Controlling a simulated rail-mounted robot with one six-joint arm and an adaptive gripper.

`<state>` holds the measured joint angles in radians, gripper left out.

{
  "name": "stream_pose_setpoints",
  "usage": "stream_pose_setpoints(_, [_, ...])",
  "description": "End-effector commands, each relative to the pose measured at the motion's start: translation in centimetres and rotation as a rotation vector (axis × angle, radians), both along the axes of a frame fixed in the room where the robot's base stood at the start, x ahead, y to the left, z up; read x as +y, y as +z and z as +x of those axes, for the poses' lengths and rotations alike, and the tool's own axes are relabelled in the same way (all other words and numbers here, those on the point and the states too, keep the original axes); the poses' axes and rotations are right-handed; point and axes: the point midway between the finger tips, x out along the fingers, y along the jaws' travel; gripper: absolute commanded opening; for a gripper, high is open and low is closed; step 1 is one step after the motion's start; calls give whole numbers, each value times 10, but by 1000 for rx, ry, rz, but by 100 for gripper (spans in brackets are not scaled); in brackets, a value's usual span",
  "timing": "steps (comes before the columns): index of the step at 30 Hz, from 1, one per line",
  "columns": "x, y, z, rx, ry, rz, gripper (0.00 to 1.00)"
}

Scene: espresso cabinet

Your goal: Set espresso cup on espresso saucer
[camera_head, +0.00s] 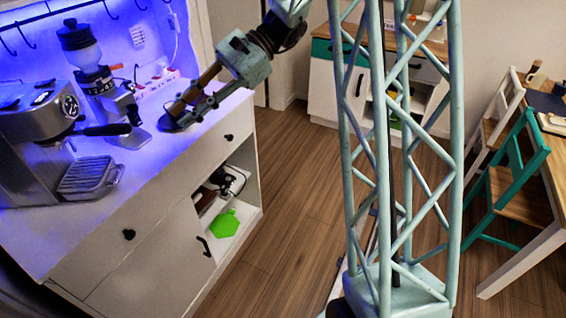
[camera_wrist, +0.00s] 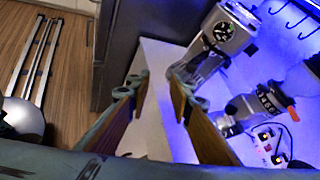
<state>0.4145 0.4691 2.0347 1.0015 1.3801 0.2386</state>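My gripper (camera_head: 178,112) reaches down over the right end of the white counter (camera_head: 218,108). In the wrist view my gripper (camera_wrist: 158,88) has its two brown-padded fingers apart, with only bare counter visible between them. I cannot clearly make out the espresso cup or the espresso saucer in either view. A dark patch sits under the fingertips in the head view; I cannot tell whether it is a saucer, a shadow or part of the fingers.
A silver espresso machine (camera_head: 35,135) stands on the counter at left, with a coffee grinder (camera_head: 95,75) beside it. A power strip (camera_head: 158,82) lies along the wall. The cabinet's open shelf below holds a green hexagonal item (camera_head: 224,223) and dark items. Wood floor lies right.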

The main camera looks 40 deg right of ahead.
Motion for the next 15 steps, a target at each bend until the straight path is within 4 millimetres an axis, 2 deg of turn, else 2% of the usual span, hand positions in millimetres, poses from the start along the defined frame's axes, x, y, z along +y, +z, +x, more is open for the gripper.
stream_pose_setpoints(15, [31,32,-84,-123,190,-211,20])
